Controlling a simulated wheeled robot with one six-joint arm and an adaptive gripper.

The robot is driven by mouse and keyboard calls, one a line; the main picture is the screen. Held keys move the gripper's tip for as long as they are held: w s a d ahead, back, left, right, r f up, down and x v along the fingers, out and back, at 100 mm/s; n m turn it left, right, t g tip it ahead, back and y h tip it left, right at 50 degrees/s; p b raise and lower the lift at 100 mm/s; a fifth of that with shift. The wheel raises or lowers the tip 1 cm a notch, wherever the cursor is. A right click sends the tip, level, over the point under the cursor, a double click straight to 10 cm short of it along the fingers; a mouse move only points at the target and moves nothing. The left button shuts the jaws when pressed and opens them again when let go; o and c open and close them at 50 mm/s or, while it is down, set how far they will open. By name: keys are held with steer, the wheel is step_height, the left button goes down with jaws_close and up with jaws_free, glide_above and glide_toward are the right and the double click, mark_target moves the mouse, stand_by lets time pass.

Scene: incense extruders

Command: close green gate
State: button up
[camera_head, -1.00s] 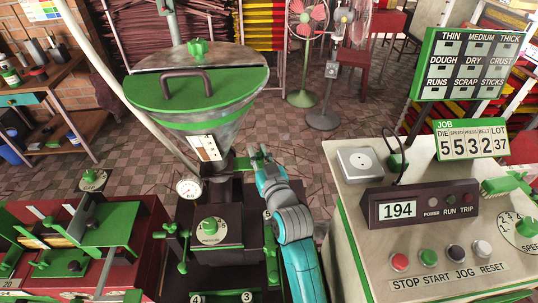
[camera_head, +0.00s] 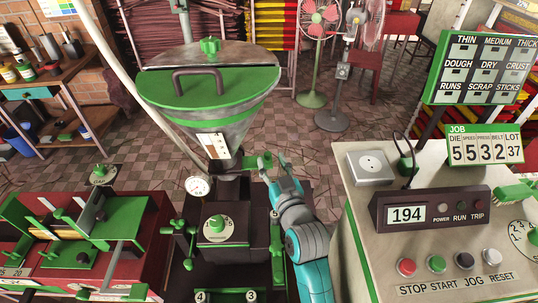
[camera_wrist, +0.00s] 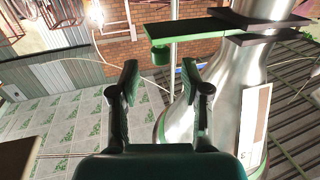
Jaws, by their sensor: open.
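The green gate (camera_head: 259,162) is a flat green plate at the hopper's neck. It sticks out to the right, with a small knob at its outer end. The wrist view shows the plate (camera_wrist: 188,33) reaching out from a dark collar on the metal neck, with its green knob (camera_wrist: 160,55) hanging on the near side. My gripper (camera_head: 280,163) is beside the gate's outer end in the head view. In the wrist view my gripper (camera_wrist: 160,80) is open and empty, its fingers either side of the knob's line; I see no contact.
The green-lidded hopper (camera_head: 207,95) stands above the dark extruder body (camera_head: 250,258), with a round gauge (camera_head: 197,187) left of the neck. The control console (camera_head: 370,225) is close on the right of my arm. Fans stand behind, beyond open tiled floor.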

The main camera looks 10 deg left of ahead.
steer(key=v, duration=0.8)
steer(key=shift+w, duration=0.1)
